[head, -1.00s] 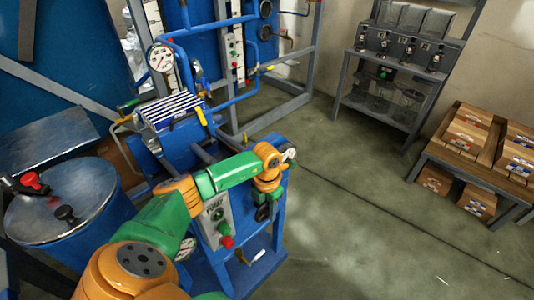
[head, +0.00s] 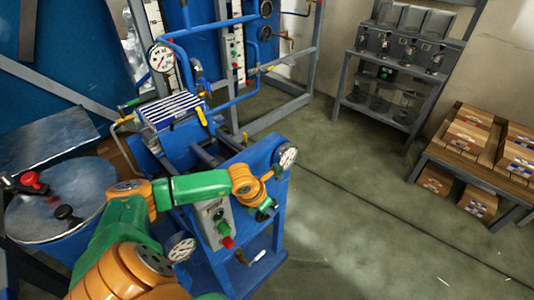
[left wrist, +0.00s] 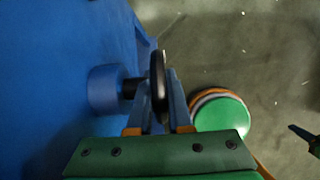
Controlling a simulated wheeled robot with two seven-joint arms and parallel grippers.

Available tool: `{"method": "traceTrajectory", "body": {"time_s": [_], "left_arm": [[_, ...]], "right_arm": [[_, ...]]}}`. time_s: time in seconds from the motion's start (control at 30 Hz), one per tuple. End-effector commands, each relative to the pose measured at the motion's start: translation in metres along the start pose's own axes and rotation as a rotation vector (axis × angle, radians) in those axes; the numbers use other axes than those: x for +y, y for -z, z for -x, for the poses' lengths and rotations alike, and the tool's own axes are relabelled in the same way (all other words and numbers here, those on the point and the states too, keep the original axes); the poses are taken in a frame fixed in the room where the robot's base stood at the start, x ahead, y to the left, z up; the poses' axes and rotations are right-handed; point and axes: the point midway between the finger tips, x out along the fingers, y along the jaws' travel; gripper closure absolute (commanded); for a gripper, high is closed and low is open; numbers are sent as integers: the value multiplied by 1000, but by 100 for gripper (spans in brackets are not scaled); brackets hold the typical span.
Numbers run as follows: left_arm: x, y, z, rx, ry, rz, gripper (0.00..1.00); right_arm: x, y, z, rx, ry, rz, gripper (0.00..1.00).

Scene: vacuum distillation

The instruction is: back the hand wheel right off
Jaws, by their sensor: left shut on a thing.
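The dark hand wheel (left wrist: 158,75) shows nearly edge-on in the left wrist view. Its short dark stem runs left to a round blue boss (left wrist: 103,88) on the blue frame. My left gripper (left wrist: 159,104) is shut on the wheel, with one finger on each side of its rim. In the head view my left gripper (head: 265,212) is at the right-hand face of the blue stand (head: 262,160), below a round gauge (head: 288,156). There the wheel is mostly hidden by the gripper.
A grey control box (head: 216,222) with a red knob (head: 228,242) is on the stand, close to my left forearm. Another gauge (head: 181,248) is beside it. A metal drum (head: 60,205) stands at the left. The floor right of the stand is clear.

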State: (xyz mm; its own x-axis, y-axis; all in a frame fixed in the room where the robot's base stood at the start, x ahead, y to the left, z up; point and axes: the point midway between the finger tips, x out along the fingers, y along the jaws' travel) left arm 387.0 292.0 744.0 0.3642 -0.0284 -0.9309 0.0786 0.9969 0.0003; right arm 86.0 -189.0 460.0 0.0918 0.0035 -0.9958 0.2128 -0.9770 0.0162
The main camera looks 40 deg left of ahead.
Motion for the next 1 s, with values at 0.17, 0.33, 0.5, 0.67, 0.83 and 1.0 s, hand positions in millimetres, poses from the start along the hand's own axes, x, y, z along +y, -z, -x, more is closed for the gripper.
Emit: {"method": "traceTrajectory", "body": {"time_s": [0.17,0.33,0.5,0.67,0.83,1.0], "left_arm": [[0,-1,1,-1,0,0,61],[0,-1,0,0,0,0,52],[0,-1,3,0,-1,0,52],[1,-1,33,0,-3,-3,52],[1,0,63,0,-3,-1,52],[0,0,72,1,0,0,52]], "right_arm": [[0,0,0,0,0,0,100],[0,0,0,0,0,0,100],[0,0,0,0,0,0,100],[0,0,1,0,0,0,100],[0,0,-1,0,0,0,100],[0,0,-1,0,0,0,100]]}}
